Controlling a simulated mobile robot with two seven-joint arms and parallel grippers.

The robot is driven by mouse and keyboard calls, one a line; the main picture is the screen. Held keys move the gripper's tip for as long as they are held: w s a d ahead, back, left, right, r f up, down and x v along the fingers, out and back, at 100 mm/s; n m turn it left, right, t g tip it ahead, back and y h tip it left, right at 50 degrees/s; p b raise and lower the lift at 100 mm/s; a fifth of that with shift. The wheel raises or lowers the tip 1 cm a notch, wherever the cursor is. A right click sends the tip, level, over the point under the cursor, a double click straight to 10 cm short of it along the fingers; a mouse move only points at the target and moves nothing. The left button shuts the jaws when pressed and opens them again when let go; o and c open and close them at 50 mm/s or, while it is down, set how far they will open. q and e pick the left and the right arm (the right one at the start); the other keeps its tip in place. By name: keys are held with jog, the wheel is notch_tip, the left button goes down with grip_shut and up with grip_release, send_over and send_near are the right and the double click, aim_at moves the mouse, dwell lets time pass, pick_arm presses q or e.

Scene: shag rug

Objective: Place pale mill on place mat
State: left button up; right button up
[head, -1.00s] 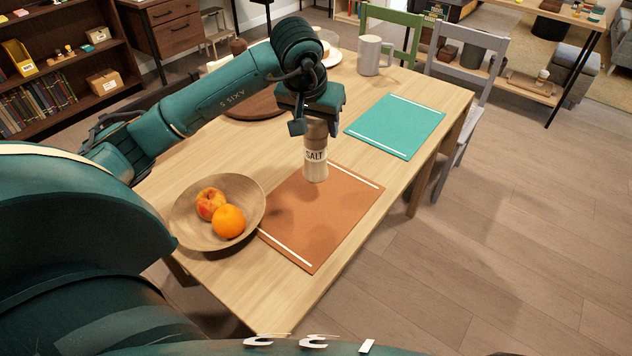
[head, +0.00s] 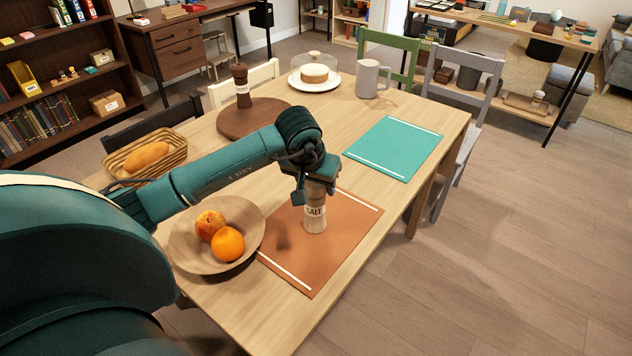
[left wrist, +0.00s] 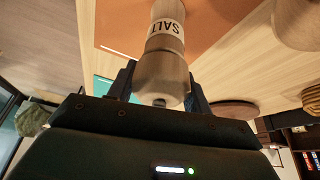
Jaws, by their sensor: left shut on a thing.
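The pale mill (head: 315,219), a light wooden one with a white SALT label, is upright in my left gripper (head: 314,185). The gripper is shut on its upper part. The mill shows over the brown-orange place mat (head: 310,262); I cannot tell whether its base touches the mat. In the left wrist view the mill (left wrist: 163,62) lies between the two fingers, with part of the mat (left wrist: 120,28) beyond it. My right gripper is not in view.
A wooden bowl (head: 190,256) with fruit stands left of the mat. A teal mat (head: 395,148), a grey mug (head: 367,79), a dark mill (head: 241,86) on a round brown board (head: 228,124), a bread basket (head: 178,158) and a covered cake (head: 315,73) stand farther back.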

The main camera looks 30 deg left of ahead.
pick_arm(q)
jog(key=o, duration=1.4)
jog(key=shift+c, duration=0.2)
jog(key=shift+r+p, duration=0.15)
jog(key=shift+p, duration=0.15)
jog(key=v, duration=1.2)
jog(key=shift+w, duration=0.1)
